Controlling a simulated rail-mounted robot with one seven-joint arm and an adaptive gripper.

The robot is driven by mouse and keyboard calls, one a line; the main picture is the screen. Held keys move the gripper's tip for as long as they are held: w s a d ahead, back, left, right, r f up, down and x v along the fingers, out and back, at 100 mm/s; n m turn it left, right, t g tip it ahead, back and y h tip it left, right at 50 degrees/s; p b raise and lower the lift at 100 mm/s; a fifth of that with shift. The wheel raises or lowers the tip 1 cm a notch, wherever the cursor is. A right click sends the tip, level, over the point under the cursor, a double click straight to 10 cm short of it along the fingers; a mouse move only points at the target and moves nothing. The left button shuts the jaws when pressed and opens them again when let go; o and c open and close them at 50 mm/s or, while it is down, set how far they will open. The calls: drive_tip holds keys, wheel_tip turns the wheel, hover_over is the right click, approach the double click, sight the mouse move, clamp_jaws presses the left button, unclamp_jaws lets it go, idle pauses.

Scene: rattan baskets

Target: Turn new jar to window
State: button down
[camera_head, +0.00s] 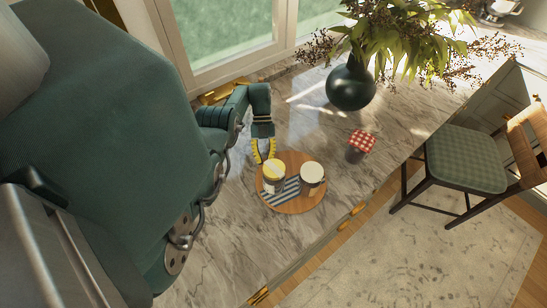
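Three jars stand on the marble counter. One jar with a yellow-topped lid (273,177) and one with a pale cream lid (312,179) stand side by side on a round wooden board (300,207). A third jar with a red-and-white checked cover (360,146) stands apart to the right of the board. I cannot tell which is the new jar. My gripper (264,160) points down just behind the yellow-topped jar. Its yellow fingers look parted with nothing visible between them. Contact with the jar cannot be made out. The window (230,35) is at the upper left.
A blue-and-white striped cloth (283,195) lies on the board by the jars. A dark round vase (350,87) with leafy branches stands behind. The counter (230,255) is clear in front. A chair (465,160) stands beyond its right edge.

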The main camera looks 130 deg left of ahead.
drive_tip(key=shift+a+f, duration=0.1)
drive_tip(key=shift+a, duration=0.05)
idle(0.5)
drive_tip(key=c, duration=1.3)
unclamp_jaws()
drive_tip(key=shift+w, duration=0.1)
